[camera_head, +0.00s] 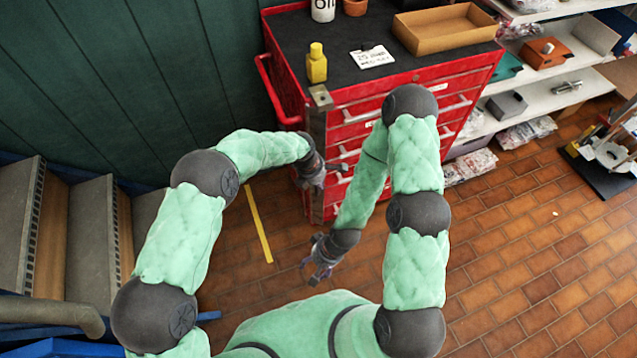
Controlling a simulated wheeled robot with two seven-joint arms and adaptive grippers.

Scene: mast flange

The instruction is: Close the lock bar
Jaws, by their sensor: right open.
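The red tool cabinet (395,105) stands at the top centre with its drawers facing the front right. The lock bar looks like the dark upright strip (316,125) at the cabinet's left front corner, below a grey bracket (320,97). My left gripper (338,172) is in front of the lower part of this strip and hides some of it. I cannot tell whether it touches the strip or whether its fingers are apart. My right gripper (318,272) is open and empty, low over the brick floor, apart from the cabinet.
On the cabinet top are a yellow bottle (316,63), a white card (371,57) and a cardboard tray (444,28). White shelves (550,98) stand at the right, steps (88,235) at the left.

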